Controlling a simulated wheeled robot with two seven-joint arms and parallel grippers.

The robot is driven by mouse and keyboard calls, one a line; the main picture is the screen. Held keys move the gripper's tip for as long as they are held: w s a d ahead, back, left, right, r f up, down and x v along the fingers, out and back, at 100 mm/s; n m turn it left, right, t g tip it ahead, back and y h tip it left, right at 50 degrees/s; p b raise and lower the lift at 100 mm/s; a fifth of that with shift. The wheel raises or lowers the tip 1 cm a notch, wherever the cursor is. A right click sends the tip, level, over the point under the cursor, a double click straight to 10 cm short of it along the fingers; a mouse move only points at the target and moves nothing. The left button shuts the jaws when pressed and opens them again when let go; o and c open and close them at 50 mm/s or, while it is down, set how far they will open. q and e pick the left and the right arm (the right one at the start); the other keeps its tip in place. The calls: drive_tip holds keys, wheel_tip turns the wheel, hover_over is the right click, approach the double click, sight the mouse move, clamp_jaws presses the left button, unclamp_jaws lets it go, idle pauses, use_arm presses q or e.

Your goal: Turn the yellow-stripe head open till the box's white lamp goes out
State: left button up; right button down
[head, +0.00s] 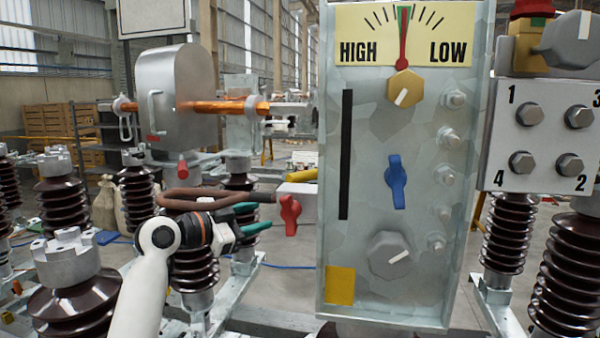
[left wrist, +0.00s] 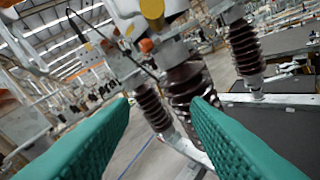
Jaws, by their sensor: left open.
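My left gripper (head: 263,216) has its teal fingers apart and empty, left of the grey metal box (head: 350,110). It is below a brown bar (head: 215,200) and left of a small red handle (head: 290,213), touching neither as far as I can see. In the left wrist view the open fingers (left wrist: 160,100) frame brown ribbed insulators, with a yellow round part (left wrist: 152,10) above them. A short yellow cylinder (head: 304,176) shows beside the box, partly hidden by it. I cannot make out a yellow-striped head or a lit white lamp.
The box face carries a HIGH/LOW dial (head: 405,40), a yellow knob (head: 406,89), a blue handle (head: 397,180) and a grey knob (head: 390,254). A numbered bolt plate (head: 545,150) stands right. Ribbed insulators (head: 72,290) crowd the left. A silver housing (head: 180,95) stands behind.

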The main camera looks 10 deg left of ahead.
sight(291, 177)
use_arm(q)
drive_tip(key=s+d+r+m+h, duration=0.1)
drive_tip(key=s+r+m+h, duration=0.15)
drive_tip(key=r, duration=0.55)
drive_tip(key=shift+m+y, duration=0.25)
drive_tip(key=shift+y, duration=0.1)
drive_tip(key=p+x, duration=0.2)
drive_tip(key=x, duration=0.1)
drive_tip(key=p+x, duration=0.1)
drive_tip(key=x, duration=0.3)
drive_tip(key=p+x, duration=0.2)
drive_tip(key=x, duration=0.1)
drive_tip(key=shift+s+d+f+p, duration=0.2)
drive_tip(key=shift+d+p, duration=0.1)
drive_tip(key=shift+d, duration=0.1)
drive_tip(key=shift+w+d+f, duration=0.2)
drive_tip(key=shift+w+d, duration=0.1)
drive_tip(key=shift+w, duration=0.15)
use_arm(e)
wheel_tip(291, 177, up, 6)
drive_tip(key=w, duration=0.1)
drive_tip(key=shift+w+a, duration=0.15)
use_arm(q)
clamp_jaws()
